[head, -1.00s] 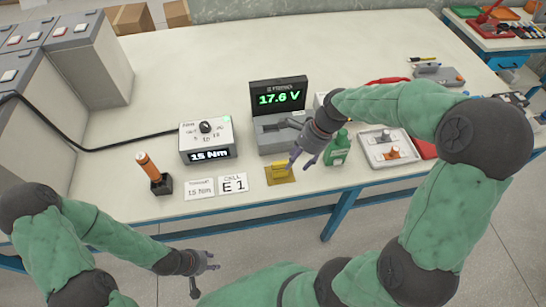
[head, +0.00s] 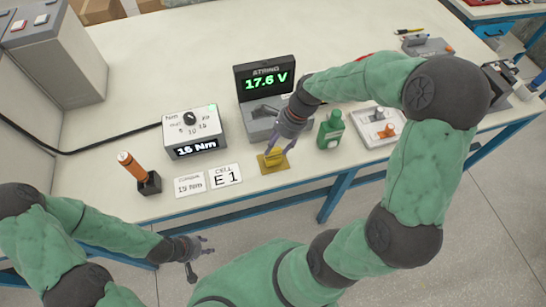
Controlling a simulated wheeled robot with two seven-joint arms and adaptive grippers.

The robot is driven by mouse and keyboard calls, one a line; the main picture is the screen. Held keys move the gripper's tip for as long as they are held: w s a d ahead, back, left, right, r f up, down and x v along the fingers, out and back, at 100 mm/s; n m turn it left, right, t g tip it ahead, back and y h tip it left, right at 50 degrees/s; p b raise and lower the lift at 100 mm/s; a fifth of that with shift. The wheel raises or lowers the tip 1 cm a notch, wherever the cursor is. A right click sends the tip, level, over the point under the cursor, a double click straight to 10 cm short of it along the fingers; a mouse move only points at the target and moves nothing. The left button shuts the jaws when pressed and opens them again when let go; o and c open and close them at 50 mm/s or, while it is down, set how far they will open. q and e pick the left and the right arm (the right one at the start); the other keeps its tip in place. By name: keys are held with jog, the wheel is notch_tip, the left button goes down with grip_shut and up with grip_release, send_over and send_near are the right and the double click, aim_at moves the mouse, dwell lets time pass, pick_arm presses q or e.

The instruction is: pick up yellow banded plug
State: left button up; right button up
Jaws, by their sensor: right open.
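The yellow plug (head: 271,157) stands on a small yellow-brown pad (head: 264,169) near the front edge of the table; its band is too small to make out. My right gripper (head: 281,148) is open and points down close to the plug, just above and to its right. I cannot tell whether its fingers touch it. They hide part of the plug. My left gripper (head: 203,260) is open and empty, low in front of the table edge.
A 17.6 V meter (head: 264,80) stands behind the plug. A green bottle (head: 331,131) and a light tray (head: 366,124) are to the right. The E1 card (head: 225,175), torque box (head: 191,133) and orange-handled driver (head: 133,165) are to the left.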

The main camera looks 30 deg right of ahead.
aim_at(274, 151)
jog(key=x, duration=0.1)
jog(key=b+x, duration=0.1)
jog(key=x, duration=0.2)
jog(key=shift+d+f+b, duration=0.25)
jog(key=shift+f+b, duration=0.1)
jog(key=shift+r, duration=0.1)
grip_shut()
